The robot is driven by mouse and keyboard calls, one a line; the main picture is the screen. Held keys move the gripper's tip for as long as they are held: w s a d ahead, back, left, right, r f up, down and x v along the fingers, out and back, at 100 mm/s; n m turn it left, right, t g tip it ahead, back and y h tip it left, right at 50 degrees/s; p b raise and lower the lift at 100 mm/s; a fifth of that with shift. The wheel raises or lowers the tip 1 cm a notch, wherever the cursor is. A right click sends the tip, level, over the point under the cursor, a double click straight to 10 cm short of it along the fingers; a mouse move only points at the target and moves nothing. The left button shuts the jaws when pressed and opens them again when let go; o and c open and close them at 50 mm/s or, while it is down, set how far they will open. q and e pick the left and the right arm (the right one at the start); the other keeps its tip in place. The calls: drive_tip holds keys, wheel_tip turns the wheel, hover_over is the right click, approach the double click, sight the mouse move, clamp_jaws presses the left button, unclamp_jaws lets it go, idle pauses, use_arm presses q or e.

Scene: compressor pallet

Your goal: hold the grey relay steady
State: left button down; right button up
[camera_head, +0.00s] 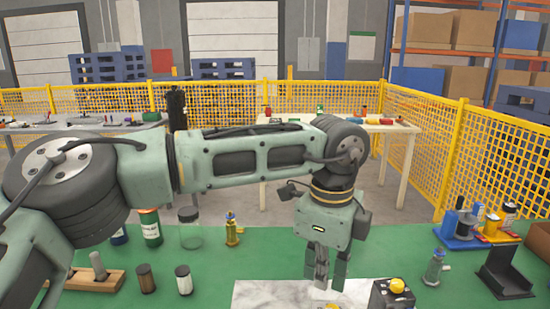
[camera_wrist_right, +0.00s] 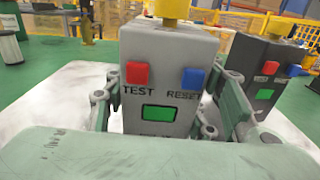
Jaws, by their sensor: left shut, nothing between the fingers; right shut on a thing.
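The grey relay (camera_wrist_right: 165,75) fills the middle of the right wrist view, upright, with a red TEST button, a blue RESET button, a green window and a yellow top. My right gripper (camera_wrist_right: 155,112) is shut on it, one finger on each side. In the head view, only a bit of yellow shows at the bottom edge below my left gripper, and I cannot tell whether it is this relay's top. My left gripper (camera_head: 329,280) points down over the pale marbled board, shut and empty.
A dark relay (camera_wrist_right: 259,72) with a yellow knob stands just right of the grey one; it also shows in the head view (camera_head: 391,295). The pale board (camera_head: 265,294) lies on the green table (camera_head: 215,265). Jars stand left; a black stand (camera_head: 505,278) stands right.

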use_arm(q)
wheel_tip(320, 180, up, 2)
drive_tip(key=shift+r, duration=0.2)
drive_tip(key=shift+s+a, duration=0.1)
drive_tip(key=shift+s, duration=0.05)
drive_tip(key=f, duration=0.2)
drive_tip(key=s+f, duration=0.1)
drive_tip(key=f, duration=0.1)
drive_tip(key=s+a+f, duration=0.1)
drive_tip(key=f, duration=0.1)
drive_tip(key=shift+s+f, duration=0.1)
drive_tip(key=shift+f, duration=0.05)
idle(0.5)
